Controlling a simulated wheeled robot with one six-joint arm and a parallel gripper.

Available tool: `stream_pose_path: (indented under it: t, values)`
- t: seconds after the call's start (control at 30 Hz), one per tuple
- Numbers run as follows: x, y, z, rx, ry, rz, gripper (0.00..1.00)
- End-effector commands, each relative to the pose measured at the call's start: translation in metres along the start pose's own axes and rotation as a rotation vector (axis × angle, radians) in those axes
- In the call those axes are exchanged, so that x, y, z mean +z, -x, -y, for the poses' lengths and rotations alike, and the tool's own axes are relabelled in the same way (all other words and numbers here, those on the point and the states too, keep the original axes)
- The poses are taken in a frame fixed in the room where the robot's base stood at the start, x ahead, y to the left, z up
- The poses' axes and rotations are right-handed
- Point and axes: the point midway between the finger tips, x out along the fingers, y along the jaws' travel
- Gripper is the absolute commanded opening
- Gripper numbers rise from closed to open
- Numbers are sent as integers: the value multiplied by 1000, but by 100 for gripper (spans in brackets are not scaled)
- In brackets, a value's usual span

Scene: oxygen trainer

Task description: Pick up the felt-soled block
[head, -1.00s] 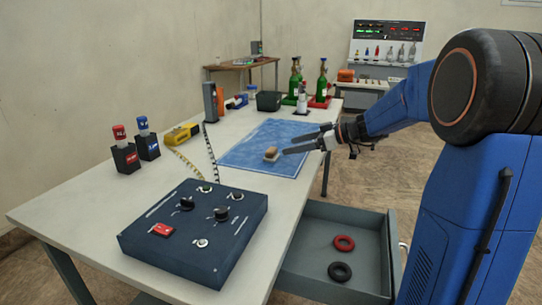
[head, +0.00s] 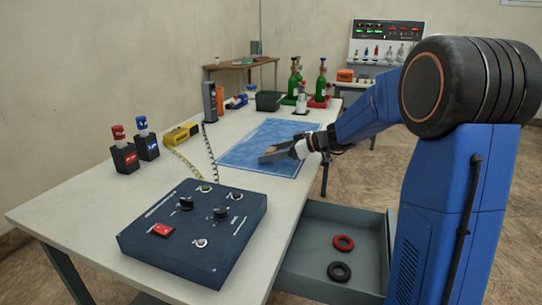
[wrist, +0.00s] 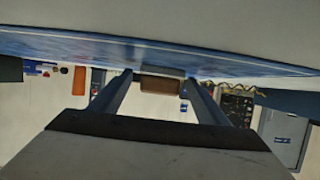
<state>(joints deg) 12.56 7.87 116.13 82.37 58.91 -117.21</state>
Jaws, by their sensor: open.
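The felt-soled block (head: 270,150) is a small tan block on the blue mat (head: 258,135), mostly hidden behind my fingers in the head view. In the wrist view, which looks upside down, the block (wrist: 161,86) shows a brown body with a grey layer against the mat. My gripper (head: 279,153) is open and low over the mat at the block. In the wrist view the fingers of my gripper (wrist: 160,80) lie on either side of the block, with visible gaps. I cannot tell how far along the fingers it sits.
A dark control box (head: 195,230) with knobs and a red switch stands on the near table. Red and blue capped holders (head: 124,155) and a yellow tape measure (head: 181,134) are at the left. An open drawer (head: 330,280) holds a red and a black ring. Green bottles (head: 321,85) stand behind.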

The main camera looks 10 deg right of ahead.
Motion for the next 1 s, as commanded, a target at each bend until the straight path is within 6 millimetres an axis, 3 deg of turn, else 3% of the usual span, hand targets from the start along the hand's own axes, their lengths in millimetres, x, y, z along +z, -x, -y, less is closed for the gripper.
stream_pose_path:
  t: [0.13,0.3,0.33,0.67,1.0]
  values:
    - [0,0,0,0,0,0,69]
    - [0,0,0,0,0,0,28]
    - [0,0,0,0,0,0,24]
    - [-4,2,0,0,0,-1,24]
    - [-54,23,0,0,4,-2,24]
